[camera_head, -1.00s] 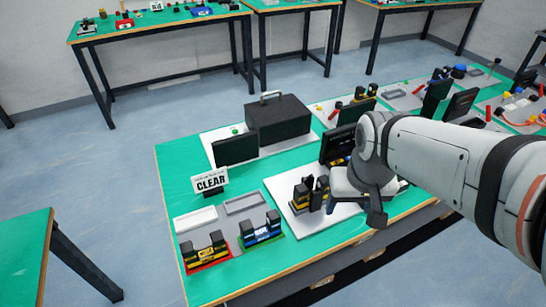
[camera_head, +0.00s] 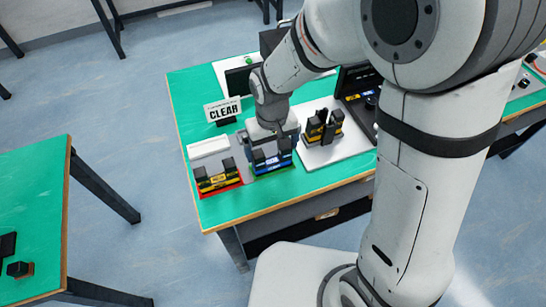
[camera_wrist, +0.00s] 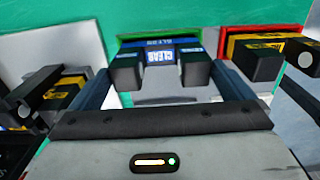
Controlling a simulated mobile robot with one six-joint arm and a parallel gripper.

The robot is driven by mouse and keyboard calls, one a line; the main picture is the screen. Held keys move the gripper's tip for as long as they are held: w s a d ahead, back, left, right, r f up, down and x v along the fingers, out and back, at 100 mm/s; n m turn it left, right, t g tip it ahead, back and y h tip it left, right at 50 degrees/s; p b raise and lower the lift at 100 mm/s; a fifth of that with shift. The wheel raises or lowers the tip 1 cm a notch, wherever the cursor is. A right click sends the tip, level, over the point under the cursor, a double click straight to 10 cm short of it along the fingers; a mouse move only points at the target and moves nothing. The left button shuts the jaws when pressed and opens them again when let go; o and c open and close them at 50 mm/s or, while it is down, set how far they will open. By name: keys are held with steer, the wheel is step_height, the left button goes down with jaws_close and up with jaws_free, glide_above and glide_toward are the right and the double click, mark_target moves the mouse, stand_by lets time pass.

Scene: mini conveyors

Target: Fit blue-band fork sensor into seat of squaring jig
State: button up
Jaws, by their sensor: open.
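The blue-band fork sensor (camera_head: 272,162) has two black prongs and a blue labelled band. It stands on a green-edged spot at the front of the grey tray. In the wrist view the sensor (camera_wrist: 160,57) shows ahead, between the lines of my two fingers. My gripper (camera_head: 270,138) is open, pointing down just behind and above it, with no clear contact. It also shows in the wrist view (camera_wrist: 161,88). A black-and-yellow fixture (camera_head: 320,130), possibly the squaring jig, stands on a white plate to the right. Its seat cannot be made out.
A yellow-band fork sensor (camera_head: 218,178) stands left of the blue one on a red-edged spot. A CLEAR sign (camera_head: 223,111) stands behind the tray. A black box-like unit (camera_head: 358,90) is at the right. The green table top (camera_head: 225,210) is bare along the front left.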

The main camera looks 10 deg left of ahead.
mark_target(272, 160)
steer(key=shift+f, duration=1.55)
steer(key=shift+c, duration=0.2)
steer(key=shift+w, duration=0.1)
steer(key=c, duration=0.7)
